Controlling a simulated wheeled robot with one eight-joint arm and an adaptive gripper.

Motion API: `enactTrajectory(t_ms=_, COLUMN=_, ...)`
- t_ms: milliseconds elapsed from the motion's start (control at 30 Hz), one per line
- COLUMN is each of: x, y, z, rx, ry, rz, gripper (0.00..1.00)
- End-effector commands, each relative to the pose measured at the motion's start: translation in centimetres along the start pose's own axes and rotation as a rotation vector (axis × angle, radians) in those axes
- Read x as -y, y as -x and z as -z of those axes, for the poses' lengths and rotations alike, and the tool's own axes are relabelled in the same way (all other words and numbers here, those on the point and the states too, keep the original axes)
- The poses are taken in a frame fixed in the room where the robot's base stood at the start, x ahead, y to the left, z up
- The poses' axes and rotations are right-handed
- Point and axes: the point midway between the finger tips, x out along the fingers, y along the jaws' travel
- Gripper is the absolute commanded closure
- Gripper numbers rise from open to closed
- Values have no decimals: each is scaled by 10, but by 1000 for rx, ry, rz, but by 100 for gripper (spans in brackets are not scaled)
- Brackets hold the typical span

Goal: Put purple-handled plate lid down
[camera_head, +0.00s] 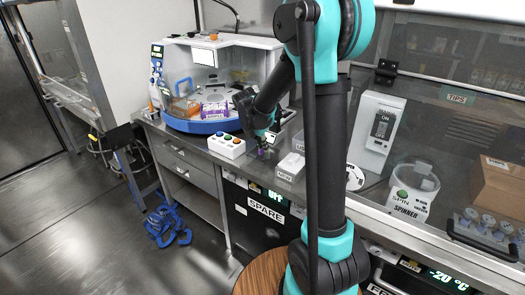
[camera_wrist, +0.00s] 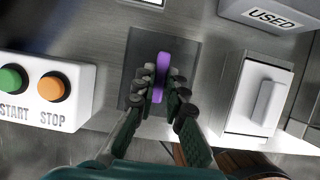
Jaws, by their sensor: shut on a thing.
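My gripper (camera_wrist: 160,88) is shut on the purple handle (camera_wrist: 162,66) of the plate lid. The handle stands upright between the fingertips. A dark grey square (camera_wrist: 188,60) lies under and around the handle on the steel counter; I cannot tell whether it is the lid's plate or a pad beneath it. In the head view my gripper (camera_head: 262,143) is low over the counter, with a bit of the purple handle (camera_head: 261,154) showing below it. Whether the lid touches the counter is not clear.
A white button box (camera_wrist: 48,90) with START and STOP stands left of the gripper. A white lidded box (camera_wrist: 262,98) is close on the right, with a grey USED bin (camera_wrist: 270,14) behind it. A blue-based machine (camera_head: 208,122) stands at the back left, a spinner (camera_head: 412,190) at right.

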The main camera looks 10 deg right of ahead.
Motion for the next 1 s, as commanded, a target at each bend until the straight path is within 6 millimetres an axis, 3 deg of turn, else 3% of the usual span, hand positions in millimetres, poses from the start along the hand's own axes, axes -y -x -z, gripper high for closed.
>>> enactTrajectory(t_ms=167, x=0, y=-17, z=7, rx=0, ry=0, rz=0, gripper=100)
enactTrajectory(t_ms=533, x=0, y=-21, z=9, rx=0, ry=0, rz=0, gripper=100)
enactTrajectory(t_ms=567, x=0, y=-21, z=9, rx=0, ry=0, rz=0, gripper=88)
enactTrajectory(t_ms=700, x=0, y=-21, z=9, rx=0, ry=0, rz=0, gripper=70)
enactTrajectory(t_ms=1000, x=0, y=-20, z=8, rx=0, ry=0, rz=0, gripper=68)
